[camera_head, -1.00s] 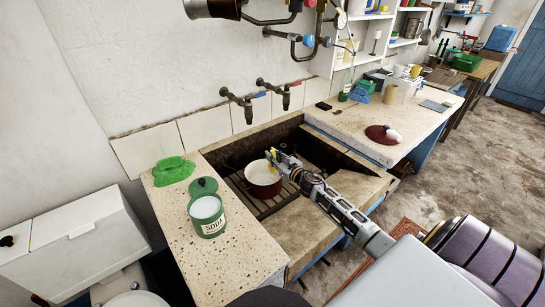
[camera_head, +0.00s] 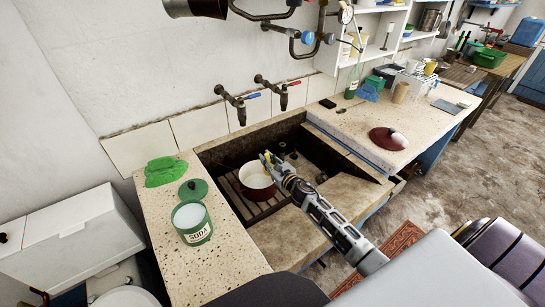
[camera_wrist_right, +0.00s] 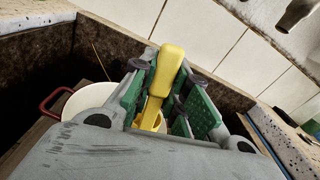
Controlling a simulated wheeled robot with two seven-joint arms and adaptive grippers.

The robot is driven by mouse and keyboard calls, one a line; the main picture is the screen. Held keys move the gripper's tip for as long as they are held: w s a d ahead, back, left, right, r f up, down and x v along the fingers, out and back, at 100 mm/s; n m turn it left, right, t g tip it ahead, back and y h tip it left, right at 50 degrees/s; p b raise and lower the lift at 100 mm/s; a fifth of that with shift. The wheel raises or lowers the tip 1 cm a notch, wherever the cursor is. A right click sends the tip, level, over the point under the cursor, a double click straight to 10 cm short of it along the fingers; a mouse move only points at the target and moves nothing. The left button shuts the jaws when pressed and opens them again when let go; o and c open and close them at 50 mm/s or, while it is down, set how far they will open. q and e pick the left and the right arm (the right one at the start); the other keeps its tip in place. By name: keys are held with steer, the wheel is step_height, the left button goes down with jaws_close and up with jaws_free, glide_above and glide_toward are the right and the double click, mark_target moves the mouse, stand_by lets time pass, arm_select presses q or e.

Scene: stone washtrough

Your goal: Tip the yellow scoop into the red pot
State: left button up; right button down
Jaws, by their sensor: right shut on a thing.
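The red pot (camera_head: 258,190), cream inside, stands on the slatted rack in the stone trough. In the right wrist view its cream inside (camera_wrist_right: 84,103) and a red handle show at left. My right gripper (camera_head: 270,160) is at the pot's rim from the right, its tips over the pot in the picture. It is shut on the yellow scoop (camera_wrist_right: 166,72), whose handle stands up between the green finger pads. The scoop's lower end is mostly hidden by the gripper, so I cannot tell its tilt or contents. My left gripper is not in view.
A green SODA tin (camera_head: 192,222) with white contents stands on the left ledge, its lid (camera_head: 193,188) behind it. A green cloth (camera_head: 160,172) lies farther back. Two taps (camera_head: 232,104) hang over the trough. A dark red lid (camera_head: 389,138) lies on the right counter.

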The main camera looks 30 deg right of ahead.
steer(key=shift+d+f+m+b, duration=0.1)
steer(key=shift+d+m+b, duration=0.2)
steer(key=shift+d+m, duration=0.65)
stand_by(0.4)
